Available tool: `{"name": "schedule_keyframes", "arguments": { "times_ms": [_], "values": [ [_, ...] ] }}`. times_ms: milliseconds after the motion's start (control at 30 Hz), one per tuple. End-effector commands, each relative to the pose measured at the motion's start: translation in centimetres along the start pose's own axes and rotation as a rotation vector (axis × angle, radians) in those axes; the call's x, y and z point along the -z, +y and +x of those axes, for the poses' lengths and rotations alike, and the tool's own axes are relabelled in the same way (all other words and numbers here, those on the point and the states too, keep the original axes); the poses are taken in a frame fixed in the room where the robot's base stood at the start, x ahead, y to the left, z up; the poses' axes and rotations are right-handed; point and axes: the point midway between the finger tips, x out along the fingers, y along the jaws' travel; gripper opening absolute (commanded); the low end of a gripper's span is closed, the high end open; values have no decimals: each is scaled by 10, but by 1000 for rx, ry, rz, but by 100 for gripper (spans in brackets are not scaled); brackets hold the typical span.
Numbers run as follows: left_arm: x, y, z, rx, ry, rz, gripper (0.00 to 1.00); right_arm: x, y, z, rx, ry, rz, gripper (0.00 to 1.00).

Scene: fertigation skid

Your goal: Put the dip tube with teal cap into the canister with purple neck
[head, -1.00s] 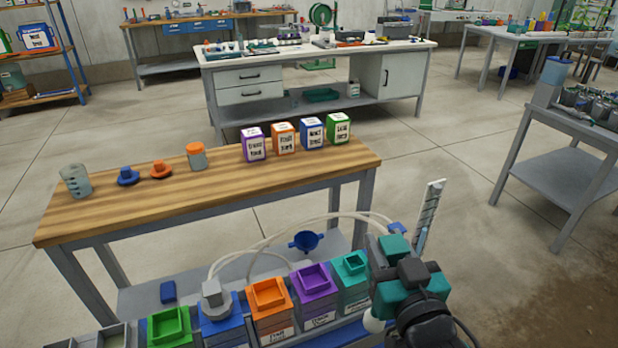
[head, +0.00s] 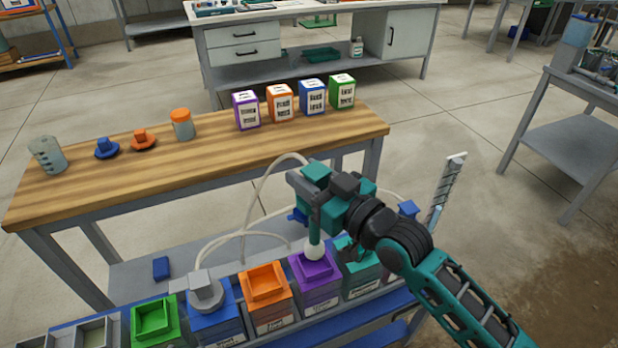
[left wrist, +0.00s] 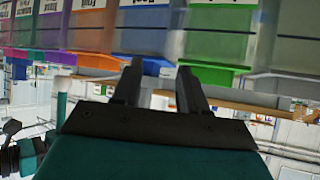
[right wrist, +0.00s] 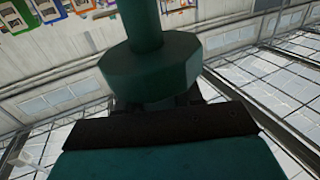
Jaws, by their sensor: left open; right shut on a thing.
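My right gripper (head: 313,196) is shut on the dip tube with teal cap. The tube (head: 315,228) hangs upright, with a pale rounded foot (head: 315,254) at its lower end. In the right wrist view the teal cap (right wrist: 150,72) fills the space in front of the jaws and hides the fingertips. The foot overlaps the purple neck of the canister (head: 318,290); I cannot tell whether it is above or inside the opening. My left gripper (left wrist: 158,85) is open and empty in the left wrist view, and is not in the head view.
Beside the purple-necked canister stand an orange-necked one (head: 268,306), a teal-necked one (head: 362,277) and a blue one (head: 216,325) with a grey cap and pale hoses. A green-necked one (head: 155,320) is farther left. A wooden-topped bench (head: 210,155) stands behind.

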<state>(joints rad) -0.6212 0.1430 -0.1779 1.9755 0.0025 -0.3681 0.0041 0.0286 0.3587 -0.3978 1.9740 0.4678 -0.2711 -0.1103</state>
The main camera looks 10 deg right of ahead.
Motion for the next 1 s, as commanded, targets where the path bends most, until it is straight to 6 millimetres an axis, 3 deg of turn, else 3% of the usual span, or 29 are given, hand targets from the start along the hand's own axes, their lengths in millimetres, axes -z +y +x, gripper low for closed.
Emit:
{"name": "schedule_keyframes", "arguments": {
  "times_ms": [300,533,1000],
  "values": [
    [-19,5,16,-14,-14,-9,43,-28,0,0,1,1,1,0],
    [-11,11,21,-33,4,-8,43,-50,0,0,1,-1,0,0],
    [-20,16,37,-49,20,-5,43,-97,0,0,1,-1,1,0]
  ]
}}
